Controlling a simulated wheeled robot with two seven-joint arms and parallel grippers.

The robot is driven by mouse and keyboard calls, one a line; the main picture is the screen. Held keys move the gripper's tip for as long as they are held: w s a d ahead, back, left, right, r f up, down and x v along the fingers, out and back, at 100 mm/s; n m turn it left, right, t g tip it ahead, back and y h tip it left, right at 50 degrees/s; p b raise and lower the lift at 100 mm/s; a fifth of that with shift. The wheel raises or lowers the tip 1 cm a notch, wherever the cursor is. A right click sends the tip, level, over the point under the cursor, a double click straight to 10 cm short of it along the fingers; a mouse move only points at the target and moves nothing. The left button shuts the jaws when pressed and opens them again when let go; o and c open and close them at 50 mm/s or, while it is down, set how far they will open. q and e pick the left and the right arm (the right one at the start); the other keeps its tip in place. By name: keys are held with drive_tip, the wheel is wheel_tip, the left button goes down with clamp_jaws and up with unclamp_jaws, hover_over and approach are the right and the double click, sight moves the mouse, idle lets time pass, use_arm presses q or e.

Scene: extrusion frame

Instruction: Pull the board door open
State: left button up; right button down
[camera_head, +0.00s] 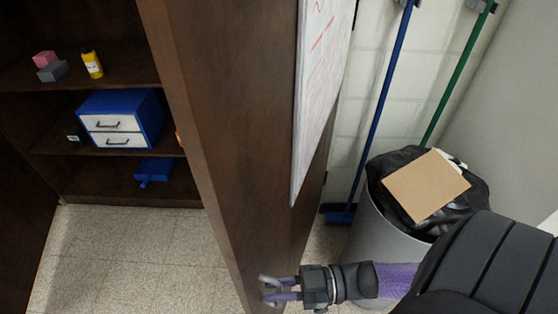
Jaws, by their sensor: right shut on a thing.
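The board door (215,130) is a tall dark brown wooden panel, standing ajar in the middle of the view. A whiteboard (322,75) with red writing is fixed to its right face. My right gripper (278,289) reaches in from the lower right and is shut on the door's small grey handle (268,280), near the door's bottom end in the picture. The fingers hide part of the handle. My left gripper is not in view.
Left of the door, open shelves hold a blue drawer box (122,117), a yellow bottle (92,65) and a blue tray (153,171). At right stand a grey bin (385,235) with a black bag and cardboard (425,185), and two brooms. Tiled floor (130,260) is clear at lower left.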

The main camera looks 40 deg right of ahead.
drive_tip(key=shift+s+d, duration=0.15)
drive_tip(key=c, duration=1)
unclamp_jaws()
drive_tip(key=shift+o, duration=0.2)
drive_tip(key=v, duration=1)
drive_tip(key=shift+b, duration=0.3)
drive_tip(key=shift+f, duration=0.1)
